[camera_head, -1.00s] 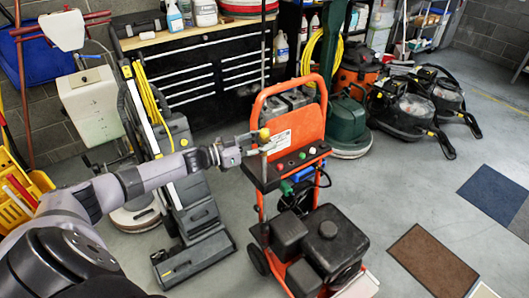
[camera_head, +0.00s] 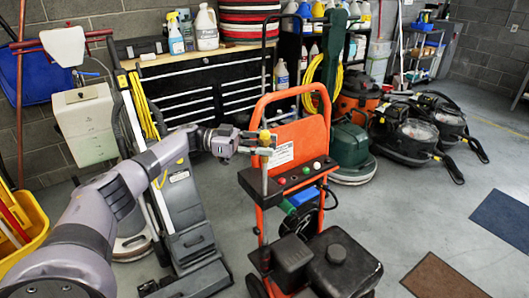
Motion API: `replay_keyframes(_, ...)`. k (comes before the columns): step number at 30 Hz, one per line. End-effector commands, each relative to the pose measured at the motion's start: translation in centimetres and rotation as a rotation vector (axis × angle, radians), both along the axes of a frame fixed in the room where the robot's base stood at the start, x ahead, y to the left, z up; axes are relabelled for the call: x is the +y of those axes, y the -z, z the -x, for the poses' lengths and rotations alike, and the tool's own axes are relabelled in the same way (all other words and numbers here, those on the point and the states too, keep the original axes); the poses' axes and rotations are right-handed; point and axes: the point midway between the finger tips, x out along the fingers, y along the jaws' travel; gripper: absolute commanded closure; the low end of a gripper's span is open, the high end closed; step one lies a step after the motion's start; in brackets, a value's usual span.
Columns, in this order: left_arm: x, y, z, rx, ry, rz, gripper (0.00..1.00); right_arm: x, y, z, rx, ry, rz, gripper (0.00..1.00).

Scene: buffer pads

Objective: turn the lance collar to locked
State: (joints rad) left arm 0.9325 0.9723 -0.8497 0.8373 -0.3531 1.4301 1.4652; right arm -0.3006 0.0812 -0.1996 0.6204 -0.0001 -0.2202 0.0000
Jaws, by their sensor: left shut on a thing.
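The lance is a thin upright rod (camera_head: 264,183) at the left side of the orange pressure washer (camera_head: 318,128). A small yellow collar (camera_head: 265,136) sits on it near the washer's upper panel. My left gripper (camera_head: 262,144) comes in from the left, level with the collar, and is shut on it. The fingers partly cover the collar, and its markings are too small to read. My right gripper is out of view.
An upright grey floor machine (camera_head: 187,215) stands just left of the washer, under my left arm. A green floor machine (camera_head: 350,147) and black vacuums (camera_head: 405,133) stand to the right. Mats (camera_head: 440,277) lie on open floor at the right.

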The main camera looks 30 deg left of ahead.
Motion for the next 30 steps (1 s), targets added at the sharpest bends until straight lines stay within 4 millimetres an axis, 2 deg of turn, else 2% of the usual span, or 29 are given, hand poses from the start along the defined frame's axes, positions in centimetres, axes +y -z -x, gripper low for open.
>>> replay_keyframes(12, -0.09, -0.15, -0.02, -0.001, 0.007, 0.003, 0.95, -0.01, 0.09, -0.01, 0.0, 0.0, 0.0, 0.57)
replay_keyframes(13, -0.09, -0.15, -0.02, -0.002, 0.007, 0.002, 0.65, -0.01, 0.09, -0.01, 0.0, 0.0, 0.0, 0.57)
replay_keyframes(21, -0.08, -0.09, -0.01, -0.002, 0.007, 0.001, 0.47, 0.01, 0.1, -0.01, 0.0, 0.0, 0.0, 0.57)
replay_keyframes(30, 0.04, -0.05, 0.01, -0.001, 0.005, 0.001, 0.47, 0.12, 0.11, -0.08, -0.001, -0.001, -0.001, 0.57)
